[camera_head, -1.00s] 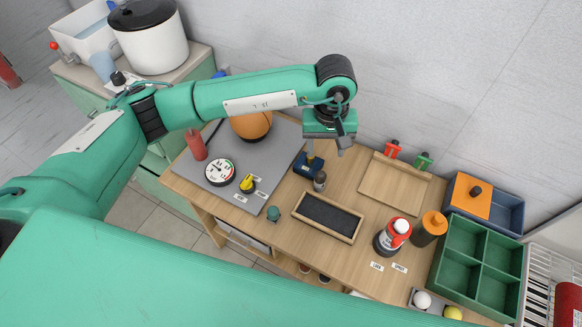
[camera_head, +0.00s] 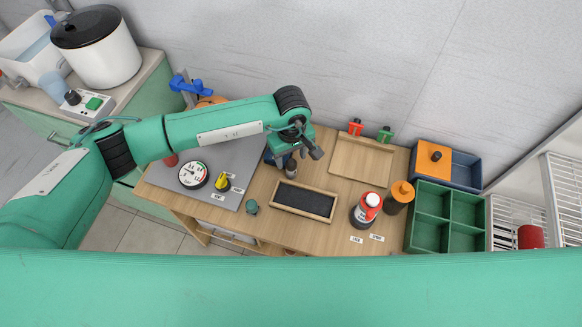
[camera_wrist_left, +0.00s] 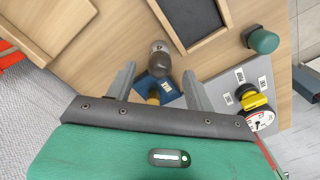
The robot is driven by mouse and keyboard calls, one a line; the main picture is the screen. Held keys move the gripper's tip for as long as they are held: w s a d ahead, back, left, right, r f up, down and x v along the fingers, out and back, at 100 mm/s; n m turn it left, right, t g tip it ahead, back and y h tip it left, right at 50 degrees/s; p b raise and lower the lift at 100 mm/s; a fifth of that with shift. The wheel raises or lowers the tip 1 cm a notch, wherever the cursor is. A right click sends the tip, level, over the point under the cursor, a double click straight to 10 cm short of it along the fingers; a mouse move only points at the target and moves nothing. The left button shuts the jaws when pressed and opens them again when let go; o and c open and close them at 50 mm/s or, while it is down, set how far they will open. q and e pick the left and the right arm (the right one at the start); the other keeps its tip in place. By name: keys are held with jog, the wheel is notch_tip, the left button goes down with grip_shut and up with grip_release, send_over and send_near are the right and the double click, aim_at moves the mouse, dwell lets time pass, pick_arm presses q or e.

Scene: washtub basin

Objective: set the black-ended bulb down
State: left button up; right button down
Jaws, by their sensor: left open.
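My right gripper is out of view.
A black-inset tray (camera_head: 304,200) lies just in front of the bulb, and a wooden tray (camera_head: 361,158) to the right. A grey mat (camera_head: 232,159) with a gauge (camera_head: 193,175) and yellow knob (camera_head: 222,182) lies left. A green-capped piece (camera_head: 252,207) stands nearby.

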aim_at(291, 162)
pick_arm(q)
notch_tip(291, 162, down, 3)
jog(key=shift+f+p, duration=0.2)
jog(key=shift+p, duration=0.55)
jog(key=shift+f, duration=0.6)
jog(key=c, duration=1.2)
jog(key=shift+o, duration=0.2)
jog(key=shift+r, duration=0.1)
